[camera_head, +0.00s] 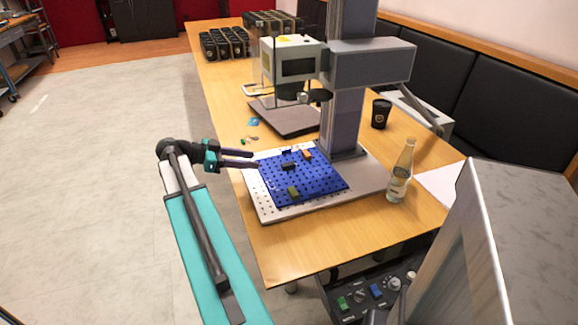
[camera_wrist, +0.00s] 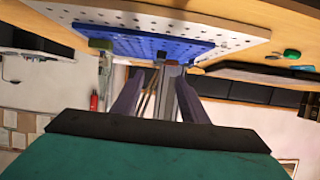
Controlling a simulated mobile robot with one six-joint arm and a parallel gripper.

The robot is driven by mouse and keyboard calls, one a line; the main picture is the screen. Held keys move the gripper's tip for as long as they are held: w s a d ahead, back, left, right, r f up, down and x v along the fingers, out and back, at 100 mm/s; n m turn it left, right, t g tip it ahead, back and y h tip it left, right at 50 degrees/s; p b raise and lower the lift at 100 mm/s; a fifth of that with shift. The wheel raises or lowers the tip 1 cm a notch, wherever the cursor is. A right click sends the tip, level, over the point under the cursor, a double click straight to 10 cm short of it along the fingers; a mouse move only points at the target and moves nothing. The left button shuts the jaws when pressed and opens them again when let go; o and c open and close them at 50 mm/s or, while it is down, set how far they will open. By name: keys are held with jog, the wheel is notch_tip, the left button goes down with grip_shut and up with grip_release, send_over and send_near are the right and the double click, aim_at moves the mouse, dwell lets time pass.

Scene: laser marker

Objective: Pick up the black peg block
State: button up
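A black peg block (camera_head: 288,166) sits on the blue pegboard (camera_head: 325,188), near its middle. In the wrist view a small dark block (camera_wrist: 161,56) shows on the blue board (camera_wrist: 135,43), between my fingertips in the picture; I cannot tell for sure that it is the same one. My gripper (camera_head: 254,159) is left of the board, fingers pointing right toward it, apart from the blocks. Its two fingers (camera_wrist: 160,82) are spread and nothing is between them.
A bottle (camera_head: 401,172) and a black cup (camera_head: 381,113) stand to the right. Small items (camera_head: 250,140) lie behind.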

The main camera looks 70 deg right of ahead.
send_near(287, 164)
jog(key=shift+p+x, duration=0.3)
jog(key=shift+x, duration=1.3)
jog(key=shift+s+d, duration=0.1)
jog(key=shift+s, duration=0.05)
jog(key=shift+p+x, duration=0.45)
jog(key=shift+x, duration=2)
grip_shut()
